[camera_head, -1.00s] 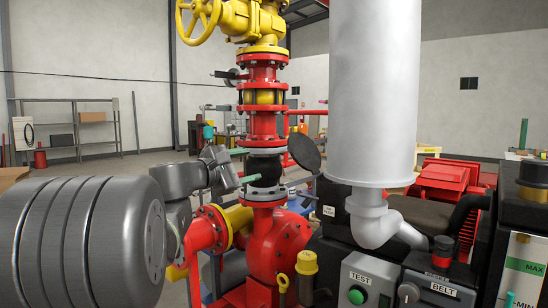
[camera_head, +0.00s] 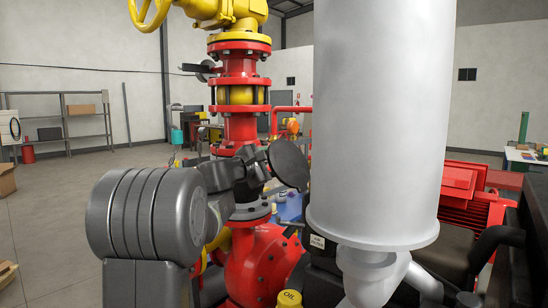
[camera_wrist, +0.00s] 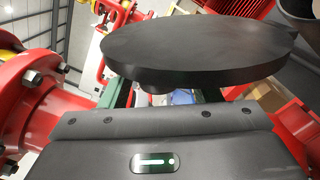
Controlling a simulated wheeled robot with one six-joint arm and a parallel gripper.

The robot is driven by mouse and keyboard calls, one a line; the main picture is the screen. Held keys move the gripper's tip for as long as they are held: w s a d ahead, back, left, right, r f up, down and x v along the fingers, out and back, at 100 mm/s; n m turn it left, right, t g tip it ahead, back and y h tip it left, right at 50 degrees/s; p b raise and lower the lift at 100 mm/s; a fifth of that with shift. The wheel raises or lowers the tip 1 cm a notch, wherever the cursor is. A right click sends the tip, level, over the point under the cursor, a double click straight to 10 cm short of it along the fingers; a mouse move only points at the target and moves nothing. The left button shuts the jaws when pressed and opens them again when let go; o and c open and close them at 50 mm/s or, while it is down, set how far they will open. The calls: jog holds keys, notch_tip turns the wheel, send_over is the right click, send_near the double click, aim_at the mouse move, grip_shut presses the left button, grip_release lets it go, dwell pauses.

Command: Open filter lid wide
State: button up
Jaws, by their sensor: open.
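The filter lid, a dark round disc, stands tilted up (camera_head: 289,163) in the head view, beside the red pipe column. In the wrist view the lid (camera_wrist: 190,48) fills the upper middle, just beyond the grey gripper body with its green light. My gripper (camera_head: 258,165) is open, at the lid's left edge in the head view; its fingertips are hard to make out there. I cannot tell whether they touch the lid.
A large white cylinder (camera_head: 380,120) stands close on the right. The red pipe column (camera_head: 240,125) rises behind my arm, and a red flange (camera_wrist: 35,85) is close at left in the wrist view. A yellow oil cap (camera_head: 289,299) is low in front.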

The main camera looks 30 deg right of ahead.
aim_at(279, 154)
jog(key=shift+w+d, duration=0.1)
jog(key=shift+d, duration=0.3)
jog(key=shift+c, duration=0.3)
grip_shut()
jog(key=shift+s+d+r+m+b, duration=0.1)
jog(key=shift+s+r+m+b, duration=0.4)
jog(key=shift+b, duration=0.6)
jog(key=shift+s+d+r+m+b, duration=0.2)
jog(key=shift+s+r+m+b, duration=0.35)
jog(key=shift+m+b, duration=0.3)
jog(key=shift+w, duration=0.1)
